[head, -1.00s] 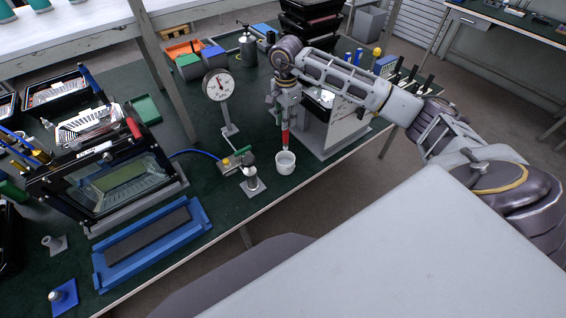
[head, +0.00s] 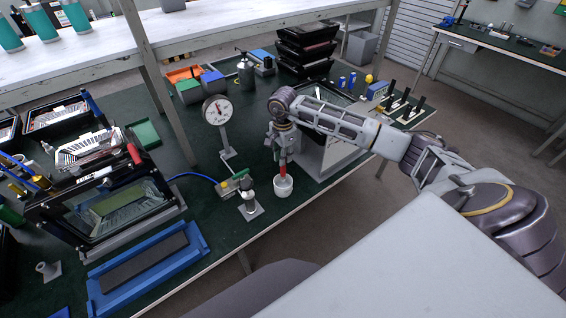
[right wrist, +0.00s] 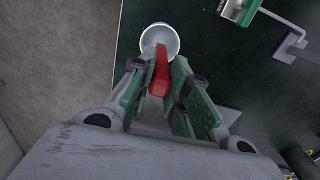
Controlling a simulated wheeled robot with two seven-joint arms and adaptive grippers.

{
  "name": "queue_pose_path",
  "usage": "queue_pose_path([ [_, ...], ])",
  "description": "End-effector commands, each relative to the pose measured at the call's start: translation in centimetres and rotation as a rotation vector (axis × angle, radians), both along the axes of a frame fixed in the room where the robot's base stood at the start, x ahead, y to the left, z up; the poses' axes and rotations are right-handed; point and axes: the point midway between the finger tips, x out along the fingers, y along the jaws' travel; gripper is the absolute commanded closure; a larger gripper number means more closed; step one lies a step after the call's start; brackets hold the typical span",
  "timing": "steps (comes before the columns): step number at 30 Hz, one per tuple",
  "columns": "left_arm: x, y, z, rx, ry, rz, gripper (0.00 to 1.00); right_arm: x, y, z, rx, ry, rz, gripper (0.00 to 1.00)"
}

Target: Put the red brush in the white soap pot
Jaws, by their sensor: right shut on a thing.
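The white soap pot (head: 283,187) stands upright on the green bench top near its front edge. It also shows at the top of the right wrist view (right wrist: 159,37). My right gripper (head: 282,160) is above the pot, fingers pointing down, and shut on the red brush (head: 282,170). In the right wrist view the red brush (right wrist: 160,72) lies between the green finger pads, its far end over the pot's mouth. The brush's lower end meets the pot's opening in the head view; how deep it reaches I cannot tell. My left gripper is not in view.
A dial gauge on a stand (head: 217,112) and a small green fixture with a blue hose (head: 237,184) stand left of the pot. A grey box (head: 325,155) is close behind it to the right. A blue tray (head: 150,262) lies further left.

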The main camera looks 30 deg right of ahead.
Motion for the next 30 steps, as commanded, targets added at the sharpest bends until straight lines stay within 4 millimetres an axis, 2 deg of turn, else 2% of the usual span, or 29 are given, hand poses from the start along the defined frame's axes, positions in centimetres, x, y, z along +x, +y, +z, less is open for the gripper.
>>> queue_pose_path([
  [11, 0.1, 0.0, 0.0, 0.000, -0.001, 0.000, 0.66, 0.0, 0.0, -0.3, 0.000, 0.001, 0.000, 1.00],
  [21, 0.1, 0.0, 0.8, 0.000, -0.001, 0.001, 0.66, -0.1, 0.1, -3.4, 0.001, 0.001, 0.000, 1.00],
  [30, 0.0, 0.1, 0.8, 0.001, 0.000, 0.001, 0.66, 0.0, 0.0, -3.8, 0.000, 0.000, 0.000, 1.00],
])
